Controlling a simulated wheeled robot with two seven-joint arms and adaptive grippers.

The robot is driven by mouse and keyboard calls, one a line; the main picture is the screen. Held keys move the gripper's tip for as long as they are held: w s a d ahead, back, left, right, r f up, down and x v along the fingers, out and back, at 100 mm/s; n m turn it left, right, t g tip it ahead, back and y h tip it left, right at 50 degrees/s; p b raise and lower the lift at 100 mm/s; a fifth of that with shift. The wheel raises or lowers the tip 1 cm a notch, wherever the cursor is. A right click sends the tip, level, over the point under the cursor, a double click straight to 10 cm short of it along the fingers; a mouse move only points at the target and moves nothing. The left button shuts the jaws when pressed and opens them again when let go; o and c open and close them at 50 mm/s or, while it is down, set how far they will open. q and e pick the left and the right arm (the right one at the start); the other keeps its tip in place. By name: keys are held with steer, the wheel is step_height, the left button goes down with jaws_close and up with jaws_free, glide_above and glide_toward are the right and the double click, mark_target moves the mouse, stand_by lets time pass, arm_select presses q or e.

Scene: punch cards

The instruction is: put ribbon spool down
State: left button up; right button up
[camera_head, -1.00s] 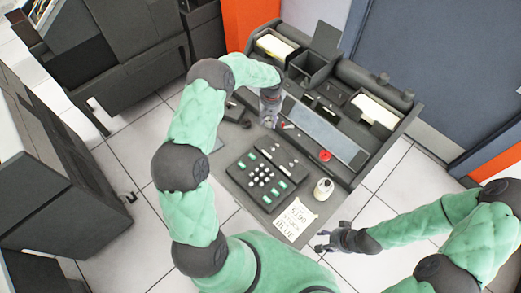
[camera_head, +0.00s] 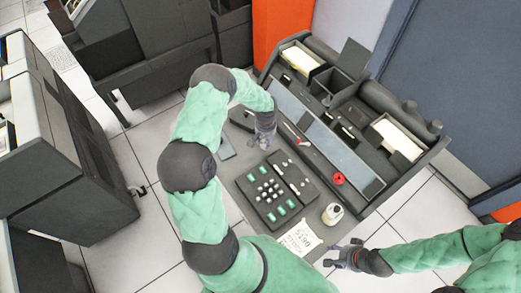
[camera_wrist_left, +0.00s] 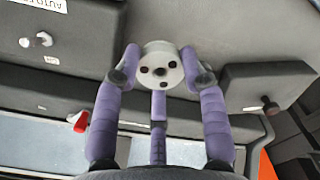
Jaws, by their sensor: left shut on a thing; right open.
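My left gripper (camera_head: 263,142) is over the desk, at the far side of the keypad. In the left wrist view its purple fingers (camera_wrist_left: 160,78) are shut on the ribbon spool (camera_wrist_left: 160,62), a pale grey disc with dark holes in its face. The spool is hard to make out in the head view, and I cannot tell whether it touches the desk. My right gripper (camera_head: 345,256) is open and empty near the desk's front right corner.
The desk has a dark keypad block (camera_head: 270,192), a red round object (camera_head: 339,178), a small white bottle (camera_head: 332,213) and a paper label (camera_head: 299,239). Card trays (camera_head: 396,138) line the raised back. A lever with a red tip (camera_wrist_left: 78,121) is left of my left fingers.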

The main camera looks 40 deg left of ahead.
mark_target(260, 153)
arm_select(q)
steer(key=shift+s+a+f, duration=0.3)
steer(key=shift+s+f, duration=0.05)
steer(key=shift+f, duration=0.25)
steer(key=shift+s+a+f, duration=0.25)
steer(key=shift+s+f, duration=0.1)
steer(key=shift+f, duration=0.2)
step_height(260, 153, down, 4)
steer(key=shift+s+a+r+b, duration=0.15)
steer(key=shift+r+b, duration=0.1)
steer(key=shift+b, duration=0.15)
steer(key=shift+f, duration=0.15)
steer(key=o, duration=1)
steer(key=shift+r, duration=0.2)
